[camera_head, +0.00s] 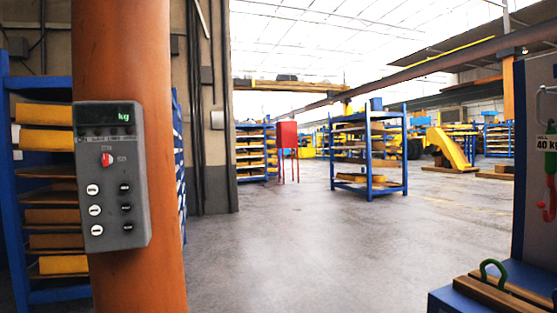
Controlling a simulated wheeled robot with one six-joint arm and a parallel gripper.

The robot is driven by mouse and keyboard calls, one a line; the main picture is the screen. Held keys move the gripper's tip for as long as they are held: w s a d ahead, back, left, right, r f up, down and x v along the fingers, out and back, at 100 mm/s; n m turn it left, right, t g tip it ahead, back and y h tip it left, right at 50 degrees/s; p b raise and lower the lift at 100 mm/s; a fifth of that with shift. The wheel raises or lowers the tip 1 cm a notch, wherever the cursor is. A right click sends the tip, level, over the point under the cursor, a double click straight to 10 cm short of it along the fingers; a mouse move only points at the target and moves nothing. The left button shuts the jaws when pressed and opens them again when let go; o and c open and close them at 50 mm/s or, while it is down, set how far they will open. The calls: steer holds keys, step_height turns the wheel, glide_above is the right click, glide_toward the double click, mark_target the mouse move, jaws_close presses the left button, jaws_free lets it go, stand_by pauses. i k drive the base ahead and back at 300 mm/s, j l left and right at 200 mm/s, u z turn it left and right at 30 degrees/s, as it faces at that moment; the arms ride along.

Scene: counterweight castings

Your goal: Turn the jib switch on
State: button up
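A grey control box (112,208) is fixed to a thick orange column (165,270) on the left of the view. A small red switch (106,160) sits on the box's upper face, with a pale mark beside it. Its exact position is too small to tell. Above it, a dark display (108,115) shows a green "kg". My gripper is not in view.
A blue rack with yellow castings (47,140) stands behind the column. At right are a grey panel marked "40 kg" (550,142), a red hook (551,190) and a blue stand (455,302). The middle floor is clear, with a blue shelf (368,150) farther back.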

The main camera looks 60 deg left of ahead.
mark_target(107, 159)
steer(key=u, duration=2.7)
